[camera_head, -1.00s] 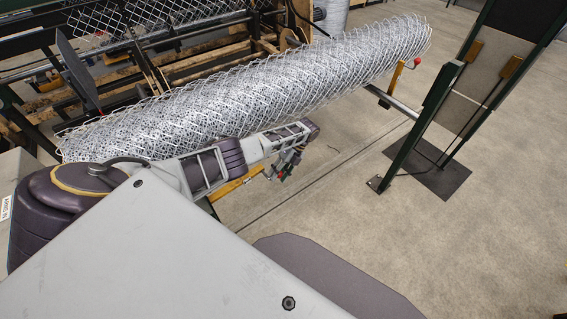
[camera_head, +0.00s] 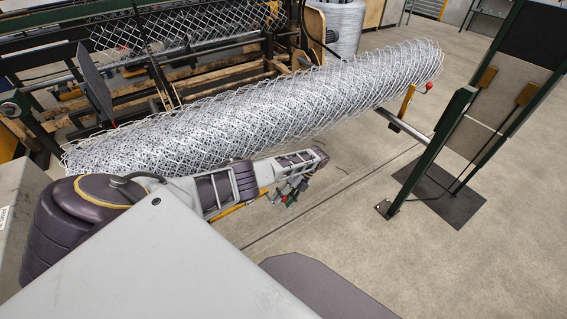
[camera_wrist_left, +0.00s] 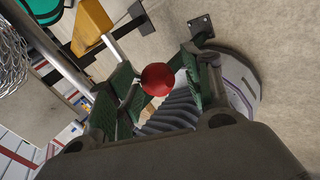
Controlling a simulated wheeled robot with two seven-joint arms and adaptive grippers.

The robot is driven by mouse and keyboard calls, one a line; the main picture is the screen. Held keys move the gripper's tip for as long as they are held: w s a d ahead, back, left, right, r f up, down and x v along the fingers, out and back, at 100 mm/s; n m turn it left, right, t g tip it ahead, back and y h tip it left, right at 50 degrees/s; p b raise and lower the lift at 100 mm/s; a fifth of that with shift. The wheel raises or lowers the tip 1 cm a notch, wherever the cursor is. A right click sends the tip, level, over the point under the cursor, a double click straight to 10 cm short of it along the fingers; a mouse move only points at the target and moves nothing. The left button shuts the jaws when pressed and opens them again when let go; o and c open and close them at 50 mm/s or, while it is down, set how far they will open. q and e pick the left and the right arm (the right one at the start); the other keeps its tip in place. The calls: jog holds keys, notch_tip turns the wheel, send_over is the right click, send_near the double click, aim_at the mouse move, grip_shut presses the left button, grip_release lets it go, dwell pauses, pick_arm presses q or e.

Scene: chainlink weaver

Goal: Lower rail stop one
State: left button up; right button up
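The rolled chain-link mesh (camera_head: 250,105) lies along a rail. In the left wrist view, a yellow rail stop (camera_wrist_left: 91,25) stands beside a grey rail, and a thin rod leads from it toward a red ball knob (camera_wrist_left: 158,79). My left gripper (camera_wrist_left: 160,85) is open, with its green-padded fingers apart on either side of the knob; I cannot tell if they touch it. In the head view, my left gripper (camera_head: 290,190) is below the roll, and my forearm hides much there. A yellow bar (camera_head: 240,206) shows partly under my arm. My right gripper is not in view.
A second yellow stop (camera_head: 406,101) with a red knob (camera_head: 429,87) stands at the roll's far end. A green post frame (camera_head: 432,150) stands on the floor to the right. The weaving machine (camera_head: 190,75) is behind the roll. Floor (camera_head: 345,215) in front is clear.

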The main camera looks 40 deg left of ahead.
pick_arm(q)
jog(key=shift+s+a+f, duration=0.45)
jog(key=shift+s+a, duration=0.15)
jog(key=shift+a, duration=0.1)
jog(key=shift+w, duration=0.2)
jog(key=shift+w+d+r, duration=0.3)
jog(key=shift+w+r, duration=0.15)
jog(key=shift+r, duration=0.05)
jog(key=v, duration=1)
jog(key=shift+w+r, duration=0.15)
jog(key=shift+r, duration=0.2)
jog(key=shift+w, duration=0.15)
